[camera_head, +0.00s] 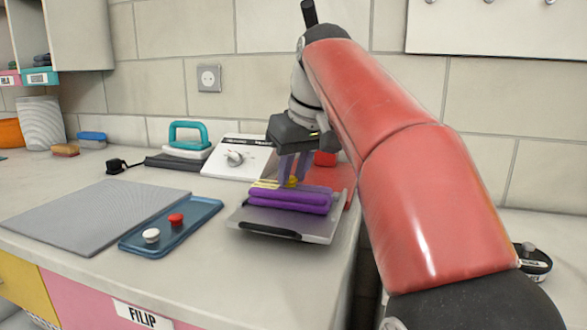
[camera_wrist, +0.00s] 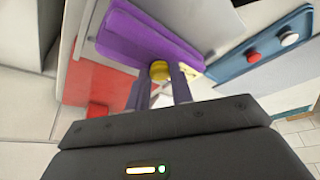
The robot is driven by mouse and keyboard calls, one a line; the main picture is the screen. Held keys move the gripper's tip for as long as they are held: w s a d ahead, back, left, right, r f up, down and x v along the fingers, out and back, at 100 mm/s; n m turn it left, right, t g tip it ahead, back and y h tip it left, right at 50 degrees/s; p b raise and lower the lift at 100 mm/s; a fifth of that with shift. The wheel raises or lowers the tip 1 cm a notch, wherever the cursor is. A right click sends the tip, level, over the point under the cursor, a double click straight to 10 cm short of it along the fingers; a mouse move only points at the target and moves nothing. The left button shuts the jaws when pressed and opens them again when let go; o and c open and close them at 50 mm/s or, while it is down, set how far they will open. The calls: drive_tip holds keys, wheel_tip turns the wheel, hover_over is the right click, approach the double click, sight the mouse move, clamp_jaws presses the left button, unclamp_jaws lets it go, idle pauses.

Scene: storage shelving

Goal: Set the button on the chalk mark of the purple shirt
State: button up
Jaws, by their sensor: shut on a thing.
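The purple shirt (camera_head: 290,200) lies folded on a grey metal plate (camera_head: 310,232); it also shows in the wrist view (camera_wrist: 130,35). My gripper (camera_head: 290,178) is above the shirt, pointing down, with its fingers shut on a yellow button (camera_wrist: 159,71). The button also shows between the fingertips in the head view (camera_head: 292,182). It is at the shirt's back edge in the picture; I cannot tell whether it touches the cloth. A pale yellow patch (camera_wrist: 190,72) shows beside the fingers. I cannot make out the chalk mark for certain.
A blue tray (camera_head: 196,230) left of the plate holds a white button (camera_head: 151,236) and a red button (camera_head: 176,220). A grey mat (camera_head: 95,215) lies further left. A white device with a dial (camera_head: 237,157) and a teal-handled iron (camera_head: 188,138) stand behind. The counter's edge is close on the right.

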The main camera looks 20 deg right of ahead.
drive_tip(key=shift+f, duration=0.2)
drive_tip(key=o, duration=1)
drive_tip(key=shift+r, duration=0.1)
